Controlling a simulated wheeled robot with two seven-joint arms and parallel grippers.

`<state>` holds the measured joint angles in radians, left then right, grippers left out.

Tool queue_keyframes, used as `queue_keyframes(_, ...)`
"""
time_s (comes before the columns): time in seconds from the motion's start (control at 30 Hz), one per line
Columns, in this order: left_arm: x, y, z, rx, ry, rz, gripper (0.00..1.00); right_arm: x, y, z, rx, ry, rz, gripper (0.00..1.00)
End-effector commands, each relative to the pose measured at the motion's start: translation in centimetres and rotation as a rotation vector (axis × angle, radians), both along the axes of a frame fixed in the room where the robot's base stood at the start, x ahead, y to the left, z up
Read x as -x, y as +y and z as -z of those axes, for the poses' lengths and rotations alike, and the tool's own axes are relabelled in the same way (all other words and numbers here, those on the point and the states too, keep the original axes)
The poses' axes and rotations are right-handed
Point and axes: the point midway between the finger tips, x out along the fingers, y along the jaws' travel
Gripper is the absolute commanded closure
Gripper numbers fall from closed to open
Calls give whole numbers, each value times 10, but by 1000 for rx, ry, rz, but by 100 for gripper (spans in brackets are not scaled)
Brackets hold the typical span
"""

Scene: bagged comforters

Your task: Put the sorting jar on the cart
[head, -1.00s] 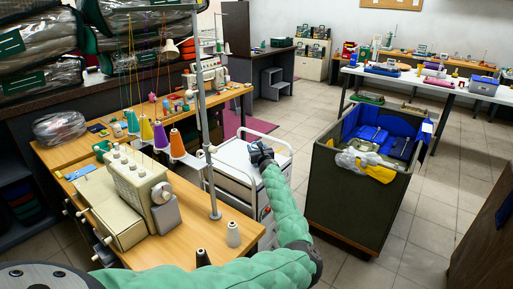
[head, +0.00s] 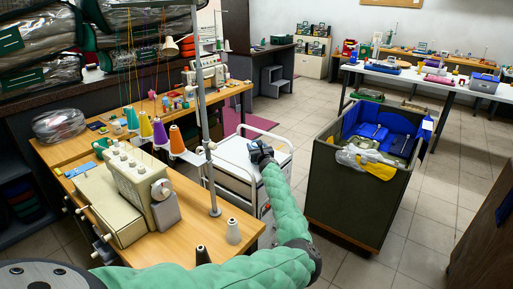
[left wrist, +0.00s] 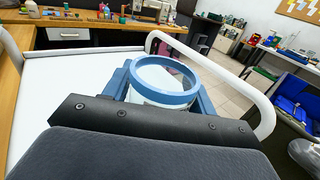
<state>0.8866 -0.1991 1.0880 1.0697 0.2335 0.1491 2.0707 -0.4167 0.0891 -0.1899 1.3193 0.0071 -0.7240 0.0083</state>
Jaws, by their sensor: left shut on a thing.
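The sorting jar (left wrist: 160,98) is a clear jar with a blue rim, seen in the left wrist view between my fingers. My left gripper (head: 260,152) is shut on it, over the white top of the cart (head: 233,158). In the left wrist view the cart top (left wrist: 65,90) spreads to the left of the jar, with a white rail around it. The jar's base is hidden by the gripper, so I cannot tell whether it touches the cart. In the head view the jar is hidden behind my gripper. My right gripper is not in view.
A sewing table (head: 225,218) with a serger (head: 135,190), thread cones and a metal pole stands left of the cart. A dark bin (head: 345,205) with blue and grey items stands to its right. Tiled floor is free beyond, towards a white table (head: 440,84).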

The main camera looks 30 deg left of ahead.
Motion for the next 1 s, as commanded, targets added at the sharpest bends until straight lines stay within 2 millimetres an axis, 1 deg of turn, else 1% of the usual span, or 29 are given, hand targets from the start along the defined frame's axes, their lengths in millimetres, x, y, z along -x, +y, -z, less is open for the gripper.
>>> queue_keyframes(0.7, 0, 0, 9, 0, 0, 0, 66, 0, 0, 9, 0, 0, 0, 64)
queue_keyframes(0.73, 0, 0, 8, -1, -1, 0, 37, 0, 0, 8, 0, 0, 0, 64)
queue_keyframes(0.83, 0, 0, 8, 0, 0, 0, 18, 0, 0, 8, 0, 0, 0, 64)
queue_keyframes(1.0, 0, 0, 8, 0, 0, 0, 18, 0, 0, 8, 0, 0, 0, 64)
